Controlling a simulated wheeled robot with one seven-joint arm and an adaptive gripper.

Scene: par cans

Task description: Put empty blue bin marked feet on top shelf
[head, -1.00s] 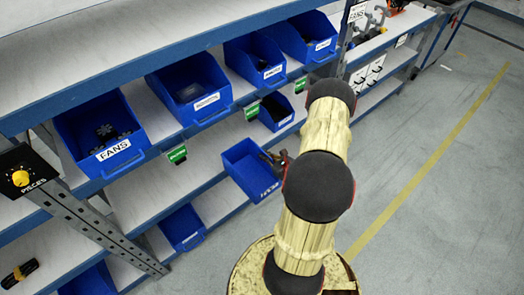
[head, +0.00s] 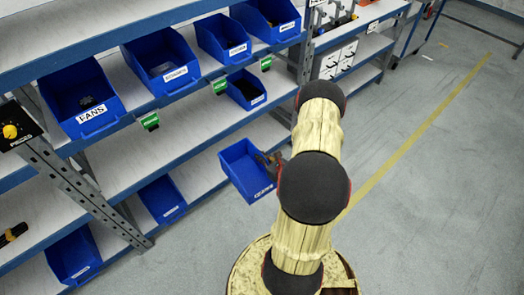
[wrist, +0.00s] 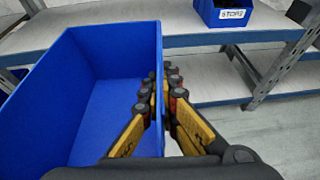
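An empty blue bin (head: 240,165) hangs in the air in front of the shelving in the head view. It has a white label on its front that is too small to read surely. In the wrist view the bin (wrist: 95,90) fills the left half and its inside is bare. My gripper (wrist: 167,95) is closed on the bin's right wall, one finger inside and one outside. In the head view my gripper (head: 272,162) is partly hidden by my arm. The upper shelf (head: 60,38) at the top left shows a bare stretch of white board.
More bins (head: 162,199) sit low down. A metal post (head: 75,195) stands at the left. Grey floor (head: 420,220) is open to the right.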

